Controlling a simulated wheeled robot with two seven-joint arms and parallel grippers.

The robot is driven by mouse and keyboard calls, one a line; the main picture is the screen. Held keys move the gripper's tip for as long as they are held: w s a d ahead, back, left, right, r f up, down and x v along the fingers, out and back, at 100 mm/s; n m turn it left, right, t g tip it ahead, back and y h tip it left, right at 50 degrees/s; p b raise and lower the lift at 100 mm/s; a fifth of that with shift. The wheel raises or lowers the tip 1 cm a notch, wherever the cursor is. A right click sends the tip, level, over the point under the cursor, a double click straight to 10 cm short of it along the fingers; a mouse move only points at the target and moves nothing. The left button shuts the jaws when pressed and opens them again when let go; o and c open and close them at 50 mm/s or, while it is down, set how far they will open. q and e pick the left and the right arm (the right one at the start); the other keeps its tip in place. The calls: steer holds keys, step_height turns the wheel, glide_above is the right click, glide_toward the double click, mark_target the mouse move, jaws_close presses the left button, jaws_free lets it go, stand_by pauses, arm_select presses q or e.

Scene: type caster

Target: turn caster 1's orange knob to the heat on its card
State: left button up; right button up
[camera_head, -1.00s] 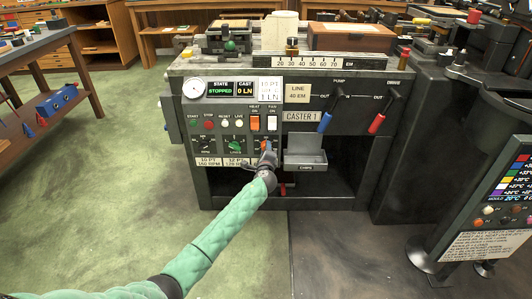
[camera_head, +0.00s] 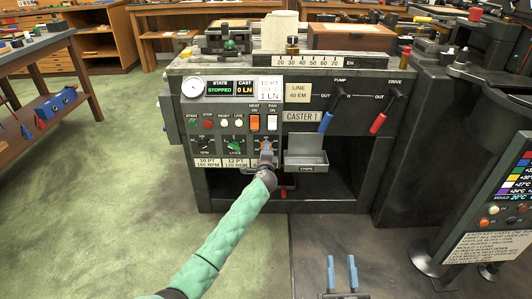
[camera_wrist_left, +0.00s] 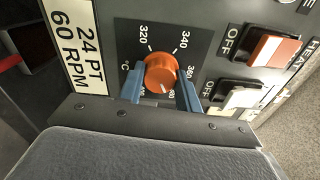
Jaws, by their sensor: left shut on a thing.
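Caster 1 (camera_head: 345,95) stands ahead with its name plate on the front. Its orange knob (camera_wrist_left: 160,72) sits on a dark dial in the left wrist view, with numbers from 320 upward. The knob's pale mark points to the lower part of the dial, seemingly near 380. My left gripper (camera_head: 266,148) has its blue fingers on either side of the knob and is shut on it. In the head view the gripper mostly hides the knob. A white card (camera_head: 270,88) is on the panel; its small print is unreadable. My right gripper (camera_head: 343,275) is open and empty at the bottom.
An orange heat switch (camera_head: 254,122) and a white fan switch (camera_head: 272,122) sit just above the dial. A grey chips tray (camera_head: 305,160) juts out right of my left gripper. Blue and red levers (camera_head: 377,122) hang further right. The floor in front is clear.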

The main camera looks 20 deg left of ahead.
arm_select(q)
steer(key=shift+f, duration=0.1)
arm_select(e)
steer(key=shift+t+y, duration=0.3)
steer(key=shift+t, duration=0.6)
steer(key=shift+s+d+r, duration=0.1)
steer(key=shift+s+r, duration=0.15)
steer(key=shift+r, duration=0.55)
steer(key=shift+s+d+r, duration=0.1)
steer(key=shift+s+r, duration=0.1)
steer(key=shift+r, duration=0.65)
steer(key=shift+s+d+r, duration=0.1)
steer(key=shift+s+r, duration=0.15)
steer(key=shift+r, duration=0.55)
arm_select(q)
steer(key=o, duration=1)
steer(key=shift+s, duration=0.1)
steer(key=v, duration=0.7)
steer(key=shift+s+p, duration=0.3)
steer(key=shift+s, duration=0.05)
arm_select(e)
step_height(320, 180, down, 9)
steer(key=w+a+g+h, duration=0.1)
steer(key=w+g, duration=0.1)
steer(key=g, duration=0.1)
steer(key=shift+f, duration=0.2)
arm_select(q)
steer(key=shift+d, duration=0.1)
